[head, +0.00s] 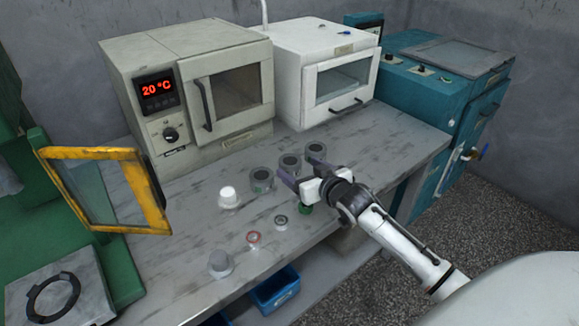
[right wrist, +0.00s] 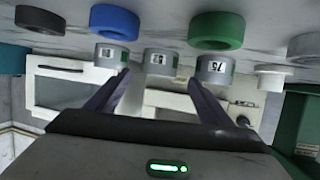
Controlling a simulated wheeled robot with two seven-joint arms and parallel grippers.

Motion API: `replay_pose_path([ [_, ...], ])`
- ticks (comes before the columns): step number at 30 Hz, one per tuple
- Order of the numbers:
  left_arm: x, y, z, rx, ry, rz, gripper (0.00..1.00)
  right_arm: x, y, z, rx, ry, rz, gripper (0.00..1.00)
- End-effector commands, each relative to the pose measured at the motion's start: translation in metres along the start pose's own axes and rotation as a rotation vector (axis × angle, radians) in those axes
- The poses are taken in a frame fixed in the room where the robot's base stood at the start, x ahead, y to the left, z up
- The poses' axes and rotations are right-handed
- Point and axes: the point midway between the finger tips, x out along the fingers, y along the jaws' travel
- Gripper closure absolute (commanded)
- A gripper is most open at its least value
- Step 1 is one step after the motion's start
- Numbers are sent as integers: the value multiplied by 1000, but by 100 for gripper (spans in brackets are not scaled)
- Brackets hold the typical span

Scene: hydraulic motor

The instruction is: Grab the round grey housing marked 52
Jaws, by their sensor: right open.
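Three round grey housings stand in a slanting row on the table: the left one (head: 261,180), the middle one (head: 290,163) and the right one (head: 316,151). In the right wrist view, which is upside down, their labels face me; the one at its right (right wrist: 214,68) has a mark that may be 52 inverted. The middle (right wrist: 158,62) and left (right wrist: 110,55) marks are too small to read surely. My right gripper (head: 298,174) is open and empty, close before the row; its fingers (right wrist: 158,84) point toward the middle housing. My left gripper is not in view.
A green ring (right wrist: 215,30) and a blue ring (right wrist: 113,22) are close to the housings. A white part (head: 229,197), a reddish ring (head: 254,239) and a small grey ring (head: 281,222) stand nearby. A beige oven (head: 225,135) and a white oven (head: 300,50) stand behind.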

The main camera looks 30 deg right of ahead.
Motion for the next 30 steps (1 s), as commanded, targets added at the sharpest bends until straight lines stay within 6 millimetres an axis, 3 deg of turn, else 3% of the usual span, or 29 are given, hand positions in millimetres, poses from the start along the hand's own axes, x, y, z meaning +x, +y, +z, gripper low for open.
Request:
replay_pose_path([
  [12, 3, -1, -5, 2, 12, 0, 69, 47, 1, 3, 1, -1, -1, 26],
  [21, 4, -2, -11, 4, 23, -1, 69, 51, 1, 2, 0, 0, -1, 26],
  [23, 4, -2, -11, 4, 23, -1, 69, 51, 1, 2, 0, 0, -1, 33],
  [30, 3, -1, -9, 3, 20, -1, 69, 51, 1, 2, 0, -1, -1, 73],
])
